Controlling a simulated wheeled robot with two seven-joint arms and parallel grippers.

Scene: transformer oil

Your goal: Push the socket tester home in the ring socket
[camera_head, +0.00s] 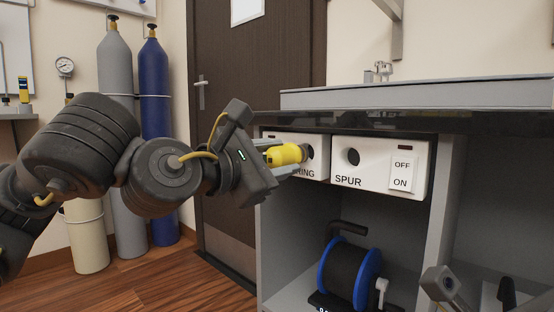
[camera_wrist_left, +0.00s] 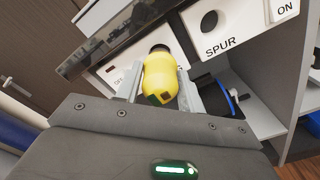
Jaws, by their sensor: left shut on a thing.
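The socket tester (camera_head: 284,155) is a yellow, rounded body with a dark tip. My left gripper (camera_head: 280,156) is shut on it, with the tip pointing at the ring socket (camera_head: 318,145). The ring socket is a white box with a dark round hole, its label partly hidden by the gripper. The tip is at or very near the hole; I cannot tell how deep it sits. In the left wrist view the tester (camera_wrist_left: 160,78) lies between the grey fingers, and its dark tip overlaps the ring socket's face (camera_wrist_left: 118,70), hiding the hole.
The white SPUR socket (camera_head: 375,168), with an OFF/ON switch, is just right of the ring socket under the dark worktop. A blue cable reel (camera_head: 372,270) stands on the shelf below. Dark and grey parts at bottom right may be my right arm. Gas cylinders stand at left.

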